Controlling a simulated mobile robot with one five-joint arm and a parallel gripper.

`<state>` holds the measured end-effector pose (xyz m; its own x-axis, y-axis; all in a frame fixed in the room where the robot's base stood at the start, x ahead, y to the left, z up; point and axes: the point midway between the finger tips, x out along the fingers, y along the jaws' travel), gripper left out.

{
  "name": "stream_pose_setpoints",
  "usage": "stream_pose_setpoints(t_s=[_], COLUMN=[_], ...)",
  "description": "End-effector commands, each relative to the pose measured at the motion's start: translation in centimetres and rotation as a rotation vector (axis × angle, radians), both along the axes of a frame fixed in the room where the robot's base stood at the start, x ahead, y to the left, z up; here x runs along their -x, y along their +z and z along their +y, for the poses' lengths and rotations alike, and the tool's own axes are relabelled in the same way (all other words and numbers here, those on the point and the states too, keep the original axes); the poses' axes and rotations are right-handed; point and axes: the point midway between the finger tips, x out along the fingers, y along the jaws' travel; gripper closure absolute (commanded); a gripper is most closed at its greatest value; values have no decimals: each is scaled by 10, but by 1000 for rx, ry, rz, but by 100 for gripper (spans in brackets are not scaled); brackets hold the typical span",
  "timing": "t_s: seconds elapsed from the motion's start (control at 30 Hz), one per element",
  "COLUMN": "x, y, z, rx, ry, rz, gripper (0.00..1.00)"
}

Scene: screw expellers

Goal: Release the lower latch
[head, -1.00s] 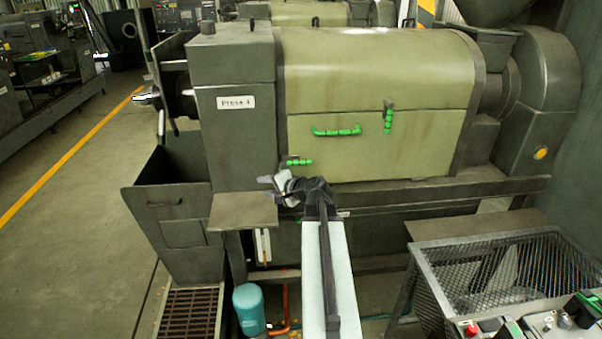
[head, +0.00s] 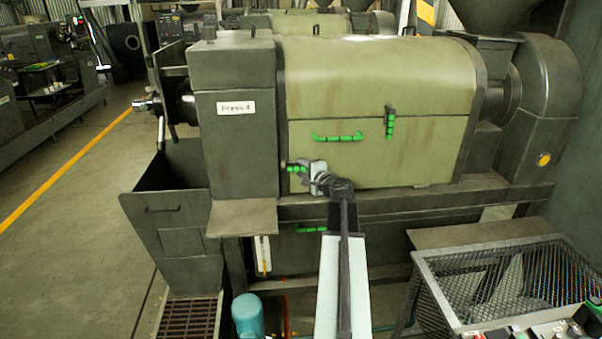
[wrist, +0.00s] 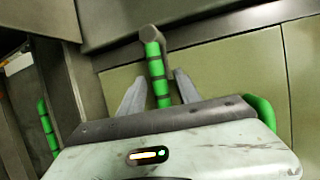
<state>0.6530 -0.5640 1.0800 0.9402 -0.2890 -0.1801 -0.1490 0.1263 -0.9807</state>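The lower latch (head: 296,166) is a green segmented bar lying about level at the lower left of the olive cover (head: 400,75) of Press 4. In the wrist view the green latch (wrist: 157,72) reaches from a grey round pivot down between my two fingers. My gripper (head: 312,172) is at the latch's right side in the head view and hides part of it. In the wrist view my gripper (wrist: 159,84) is open, with one finger on each side of the bar. I cannot tell whether either finger touches it.
A green horizontal handle (head: 338,137) and a green upright latch (head: 390,122) sit higher on the cover. Another green handle (head: 311,229) is on the panel below. A grey shelf (head: 242,217) juts out at lower left. A mesh cage (head: 490,275) stands at right.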

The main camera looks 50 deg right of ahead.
Motion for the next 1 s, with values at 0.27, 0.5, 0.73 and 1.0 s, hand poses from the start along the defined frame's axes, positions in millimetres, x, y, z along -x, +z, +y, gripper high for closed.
stream_pose_setpoints(t_s=[0.27,0.5,0.73,1.0], x=[-1,-1,0,0], y=[0,-1,-2,-2], z=[0,0,0,1], rx=[0,2,3,3], ry=[0,2,3,4], rz=[0,4,6,6], gripper=[74,100,100,100])
